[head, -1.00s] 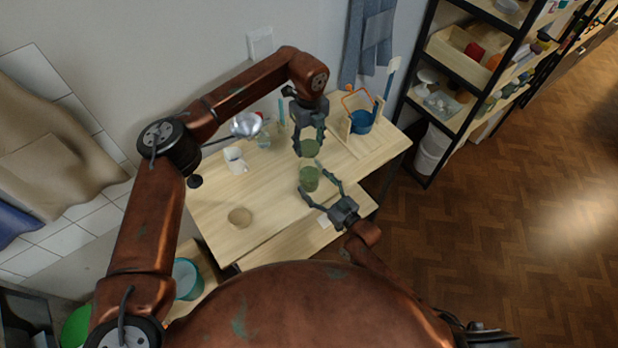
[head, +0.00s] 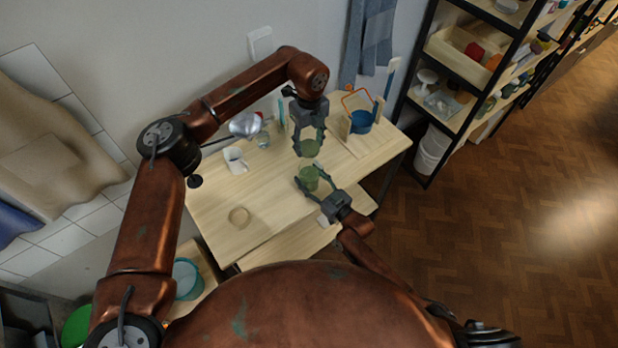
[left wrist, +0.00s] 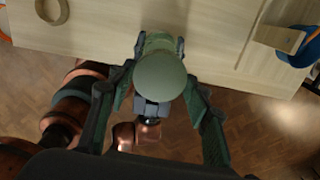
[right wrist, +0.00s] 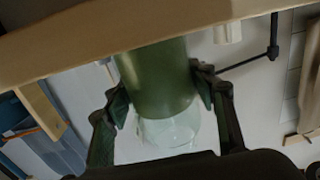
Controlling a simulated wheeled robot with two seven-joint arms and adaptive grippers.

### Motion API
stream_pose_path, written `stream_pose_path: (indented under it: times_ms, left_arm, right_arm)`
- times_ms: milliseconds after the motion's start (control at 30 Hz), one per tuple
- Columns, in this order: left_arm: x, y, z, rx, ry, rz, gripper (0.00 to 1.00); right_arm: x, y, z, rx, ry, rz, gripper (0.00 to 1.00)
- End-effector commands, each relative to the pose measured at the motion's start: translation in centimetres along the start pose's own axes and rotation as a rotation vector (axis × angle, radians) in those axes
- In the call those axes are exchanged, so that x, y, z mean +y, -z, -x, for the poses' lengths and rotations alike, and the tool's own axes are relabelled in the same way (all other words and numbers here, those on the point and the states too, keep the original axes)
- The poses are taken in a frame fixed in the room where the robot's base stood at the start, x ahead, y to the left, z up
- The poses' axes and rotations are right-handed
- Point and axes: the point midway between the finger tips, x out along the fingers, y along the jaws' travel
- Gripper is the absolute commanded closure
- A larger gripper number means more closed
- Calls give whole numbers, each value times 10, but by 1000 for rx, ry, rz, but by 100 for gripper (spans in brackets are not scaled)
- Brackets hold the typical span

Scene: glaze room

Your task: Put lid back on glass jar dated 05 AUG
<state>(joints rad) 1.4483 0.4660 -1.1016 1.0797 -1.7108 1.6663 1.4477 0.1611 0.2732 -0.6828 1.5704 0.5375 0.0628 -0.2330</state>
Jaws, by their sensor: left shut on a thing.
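The green lid (head: 311,148) is held in my left gripper (head: 309,143), which points down over the table. In the left wrist view the lid (left wrist: 161,75) is a round green disc between the fingers. The jar (head: 309,178) stands upright on the table just below the lid, apart from it in the head view. In the right wrist view the jar (right wrist: 158,80) has green contents and a clear glass band. My right gripper (head: 318,185) has a finger on each side of the jar; whether both press on it is unclear. No date is readable.
A white mug (head: 235,160), a small glass jar (head: 263,140) and a shiny metal bowl (head: 245,124) stand left of the grippers. A round ring (head: 239,217) lies on the front left. A wooden caddy holds a blue pot (head: 361,122) at the right. The table middle is clear.

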Motion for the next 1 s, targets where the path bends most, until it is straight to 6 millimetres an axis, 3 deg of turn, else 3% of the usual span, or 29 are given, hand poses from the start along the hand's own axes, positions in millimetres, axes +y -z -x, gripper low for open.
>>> stream_pose_path:
  times_ms: [600, 767, 1000]
  left_arm:
    - [0, 0, 0, 0, 0, 0, 62]
    - [0, 0, -7, 1, -2, 0, 62]
    - [0, 0, -40, 1, -2, 0, 62]
  right_arm:
    - [0, 0, 0, 0, 0, 0, 92]
    - [0, 0, 0, -1, 0, 0, 92]
    - [0, 0, 0, -1, 0, 0, 92]
